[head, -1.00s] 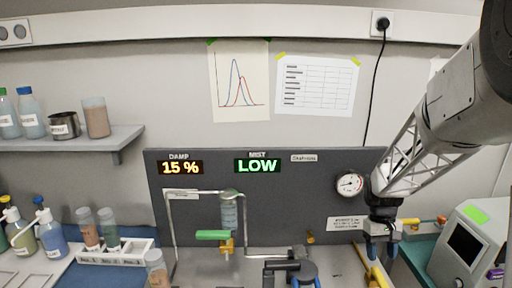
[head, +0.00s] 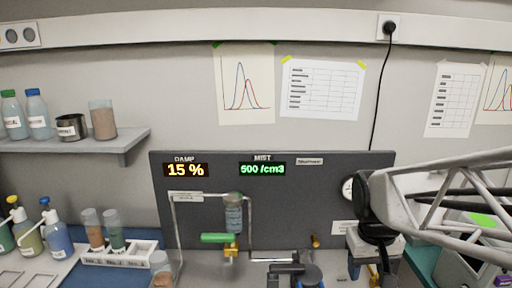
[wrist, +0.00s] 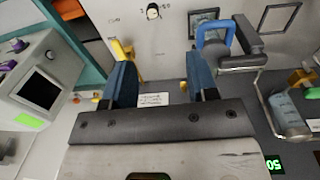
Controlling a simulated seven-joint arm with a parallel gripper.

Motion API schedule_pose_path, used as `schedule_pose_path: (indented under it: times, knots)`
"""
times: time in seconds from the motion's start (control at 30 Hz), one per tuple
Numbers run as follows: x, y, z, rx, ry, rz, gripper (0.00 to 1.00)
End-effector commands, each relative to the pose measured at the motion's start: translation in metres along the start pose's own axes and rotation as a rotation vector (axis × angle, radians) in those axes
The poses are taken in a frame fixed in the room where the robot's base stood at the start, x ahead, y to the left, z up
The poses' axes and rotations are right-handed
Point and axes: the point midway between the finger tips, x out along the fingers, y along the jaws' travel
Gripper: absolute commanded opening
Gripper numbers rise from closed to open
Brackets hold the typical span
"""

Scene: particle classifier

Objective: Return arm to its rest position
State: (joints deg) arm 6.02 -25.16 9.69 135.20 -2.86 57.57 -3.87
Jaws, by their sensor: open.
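My gripper (head: 375,276) hangs at the lower right of the head view, in front of the right end of the dark panel (head: 290,215). In the wrist view its two blue fingers (wrist: 160,82) are spread apart with nothing between them. The fingertips are partly cut off by the bottom edge in the head view. My arm reaches in from the right edge, close to level. A round gauge (head: 348,188) is partly hidden behind my wrist.
A glass column (head: 233,215) with a green-handled valve (head: 216,238) stands in a metal frame left of my gripper. A black-and-blue clamp part (head: 300,274) is nearer. A grey instrument (wrist: 38,88) stands on the other side. A rack (head: 122,255) and bottles are at left.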

Motion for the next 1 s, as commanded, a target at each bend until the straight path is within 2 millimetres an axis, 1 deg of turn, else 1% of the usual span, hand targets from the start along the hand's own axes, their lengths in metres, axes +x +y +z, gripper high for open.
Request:
schedule_pose_path:
  times: [0.03,0.3,0.4,0.5,0.67,1.0]
  knots:
    - [-0.005,-0.006,0.010,0.000,0.023,-0.002,0.53]
    - [-0.018,-0.030,0.058,0.006,0.125,-0.021,0.53]
    - [-0.019,-0.035,0.072,0.010,0.152,-0.029,0.53]
    - [-0.021,-0.040,0.082,0.012,0.173,-0.035,0.53]
    - [-0.021,-0.042,0.089,0.013,0.188,-0.039,0.53]
    - [-0.021,-0.042,0.089,0.014,0.189,-0.039,0.53]
